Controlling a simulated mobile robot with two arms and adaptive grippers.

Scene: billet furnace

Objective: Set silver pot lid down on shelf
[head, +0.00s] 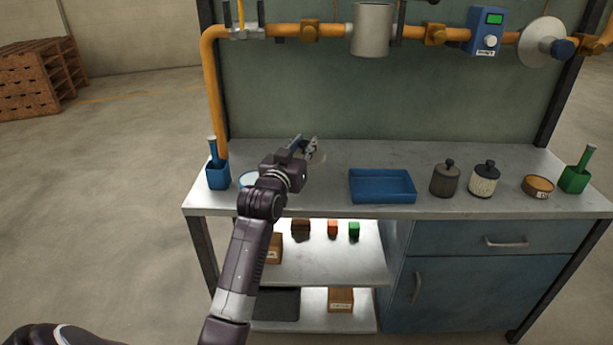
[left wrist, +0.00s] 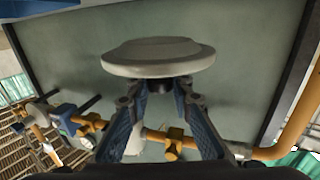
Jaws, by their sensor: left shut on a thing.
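The silver pot lid (left wrist: 158,58) shows in the left wrist view as a pale, wide disc with a raised centre. My left gripper (left wrist: 165,88) is shut on its small dark knob, with the disc beyond the fingertips. In the head view my left gripper (head: 310,150) is over the back of the metal bench top, left of centre; the lid is hard to make out there. Whether the lid touches a surface cannot be told. The lower shelf (head: 362,268) is under the bench's left half. My right gripper is not in view.
A blue tray (head: 382,186), a dark jar (head: 445,180), a speckled jar (head: 484,180) and a round tin (head: 537,187) stand on the bench. A blue holder (head: 218,175) is at the left, a green one (head: 574,180) at the right. An orange pipe (head: 280,30) crosses above.

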